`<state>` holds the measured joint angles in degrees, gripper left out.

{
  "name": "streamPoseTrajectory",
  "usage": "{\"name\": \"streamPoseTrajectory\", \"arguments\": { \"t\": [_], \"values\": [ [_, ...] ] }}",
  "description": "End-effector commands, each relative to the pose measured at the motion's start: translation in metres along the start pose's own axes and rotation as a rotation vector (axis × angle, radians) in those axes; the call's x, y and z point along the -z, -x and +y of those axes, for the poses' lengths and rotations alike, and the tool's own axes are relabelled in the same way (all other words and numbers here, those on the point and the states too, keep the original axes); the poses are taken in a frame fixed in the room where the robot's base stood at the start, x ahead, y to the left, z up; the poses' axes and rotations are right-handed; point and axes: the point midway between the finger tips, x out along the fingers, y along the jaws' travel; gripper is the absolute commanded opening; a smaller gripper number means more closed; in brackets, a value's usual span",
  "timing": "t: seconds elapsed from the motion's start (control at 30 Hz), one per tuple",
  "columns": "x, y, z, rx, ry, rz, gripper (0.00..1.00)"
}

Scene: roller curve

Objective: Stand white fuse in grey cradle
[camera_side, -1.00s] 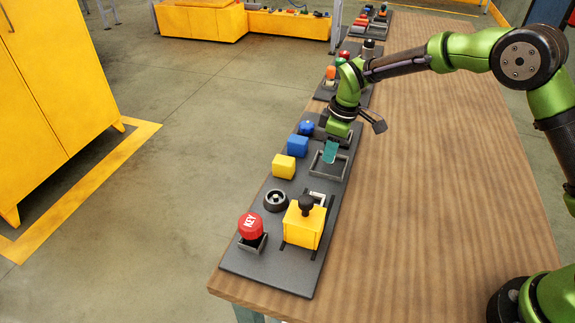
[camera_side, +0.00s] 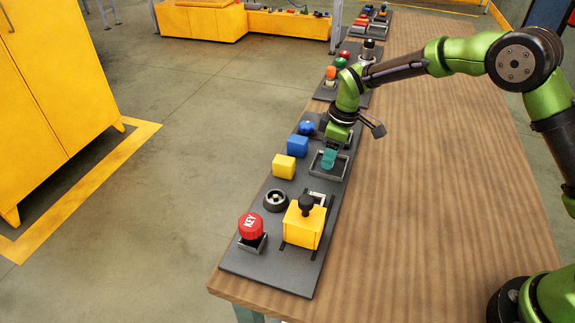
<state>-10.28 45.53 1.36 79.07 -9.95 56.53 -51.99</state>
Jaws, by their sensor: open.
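A small whitish piece (camera_side: 317,198), which may be the white fuse, shows behind the yellow block with the black knob and is partly hidden by it. A grey square open frame (camera_side: 343,168), which may be the grey cradle, lies farther along the dark board. A teal block (camera_side: 328,159) is at that frame, seemingly inside it. My gripper (camera_side: 333,146) is open just above the teal block; its fingers are small and partly hidden, and I cannot tell whether they touch the block.
The dark board (camera_side: 270,267) runs along the table's left edge. The wooden table (camera_side: 420,220) to the right is clear.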

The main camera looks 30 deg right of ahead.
Motion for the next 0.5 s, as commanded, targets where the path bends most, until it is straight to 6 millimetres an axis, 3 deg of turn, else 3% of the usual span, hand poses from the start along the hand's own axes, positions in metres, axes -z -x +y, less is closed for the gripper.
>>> {"name": "streamPoseTrajectory", "arguments": {
  "t": [0.5],
  "values": [
    [0.001,0.098,0.001,-0.004,0.000,0.004,0.53]
  ]
}}
